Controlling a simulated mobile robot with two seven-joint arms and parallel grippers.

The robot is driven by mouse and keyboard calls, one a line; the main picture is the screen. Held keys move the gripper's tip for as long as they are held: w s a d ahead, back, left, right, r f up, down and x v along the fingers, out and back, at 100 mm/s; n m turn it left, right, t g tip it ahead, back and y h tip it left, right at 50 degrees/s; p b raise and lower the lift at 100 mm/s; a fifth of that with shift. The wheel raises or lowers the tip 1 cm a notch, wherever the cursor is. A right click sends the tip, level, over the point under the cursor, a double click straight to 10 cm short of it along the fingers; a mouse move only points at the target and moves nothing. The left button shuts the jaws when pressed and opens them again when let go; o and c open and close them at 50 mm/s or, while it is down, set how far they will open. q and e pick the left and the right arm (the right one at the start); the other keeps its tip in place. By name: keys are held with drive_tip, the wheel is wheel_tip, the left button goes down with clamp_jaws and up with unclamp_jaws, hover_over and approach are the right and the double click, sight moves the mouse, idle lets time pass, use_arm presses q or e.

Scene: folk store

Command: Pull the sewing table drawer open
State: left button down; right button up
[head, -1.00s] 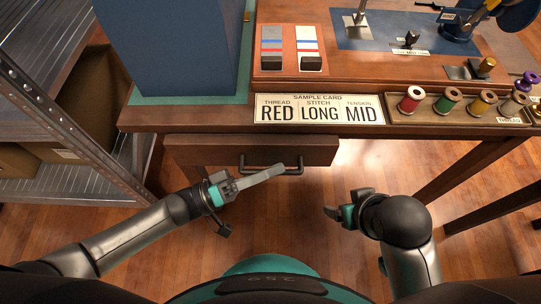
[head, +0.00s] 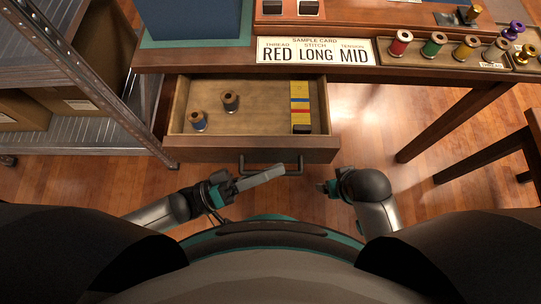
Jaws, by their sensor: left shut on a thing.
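The sewing table drawer (head: 215,148) is pulled out toward me, with its inside showing under the tabletop. Its dark bar handle (head: 299,168) is on the front panel. My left gripper (head: 277,172) reaches in from the left and is shut on the drawer handle, its fingers hiding part of the bar. My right gripper (head: 324,187) is to the right of the handle, apart from the drawer. Its fingers are too small and foreshortened to tell open from shut.
A sample card (head: 313,51) and a thread tray (head: 463,63) with several spools are on the table. Metal shelving (head: 85,75) stands at left. Wooden floor shows below the table.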

idle(0.3)
use_arm(q)
drive_tip(key=c, duration=0.9)
unclamp_jaws()
drive_tip(key=v, duration=1.5)
drive_tip(key=shift+s+a+f+b, duration=0.1)
drive_tip(key=shift+a+f+b, duration=0.05)
drive_tip(key=shift+b, duration=0.2)
use_arm(e)
drive_tip(key=shift+w+r, duration=0.15)
drive_tip(key=shift+r, duration=0.55)
drive_tip(key=shift+f, duration=0.1)
